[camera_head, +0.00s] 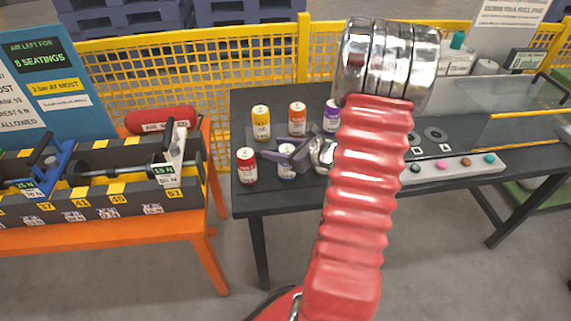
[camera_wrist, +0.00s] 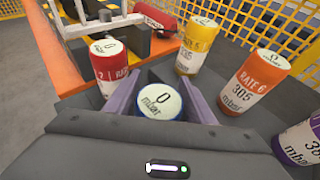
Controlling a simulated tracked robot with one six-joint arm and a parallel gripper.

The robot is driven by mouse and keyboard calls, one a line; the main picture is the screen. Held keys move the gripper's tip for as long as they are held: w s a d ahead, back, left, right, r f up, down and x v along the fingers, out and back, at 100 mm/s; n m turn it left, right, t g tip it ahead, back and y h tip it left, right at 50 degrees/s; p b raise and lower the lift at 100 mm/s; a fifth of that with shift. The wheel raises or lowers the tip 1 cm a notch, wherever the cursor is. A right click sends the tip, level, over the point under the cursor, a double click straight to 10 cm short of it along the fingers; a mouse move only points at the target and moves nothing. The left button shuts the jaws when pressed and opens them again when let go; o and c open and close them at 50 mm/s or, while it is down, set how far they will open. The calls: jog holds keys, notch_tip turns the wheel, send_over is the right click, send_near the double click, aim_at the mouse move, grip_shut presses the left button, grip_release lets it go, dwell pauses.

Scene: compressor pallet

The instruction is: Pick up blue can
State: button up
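The blue can (camera_head: 287,174) stands upright on the dark table, in the front row of cans, partly covered by my gripper in the head view. In the wrist view its pale top, marked "0 mbar" (camera_wrist: 160,101), shows between the two fingers, with a blue rim; most of its side is hidden. My gripper (camera_wrist: 162,82) is open, with one purple-grey finger on each side of the can. Narrow gaps seem to show beside the can. In the head view my gripper (camera_head: 286,155) reaches in from the right, at the can's upper part.
Close by stand a red can (camera_head: 247,166), a yellow can (camera_head: 261,123), an orange can (camera_head: 297,119) and a purple can (camera_head: 331,116). An orange bench (camera_head: 203,240) is at left. A panel with coloured buttons (camera_head: 455,166) is at right. A yellow fence (camera_head: 200,60) runs behind.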

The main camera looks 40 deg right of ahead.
jog(key=c, duration=1)
jog(key=shift+o, duration=0.2)
jog(key=shift+r, duration=0.1)
notch_tip(320, 180, up, 10)
dwell(0.6)
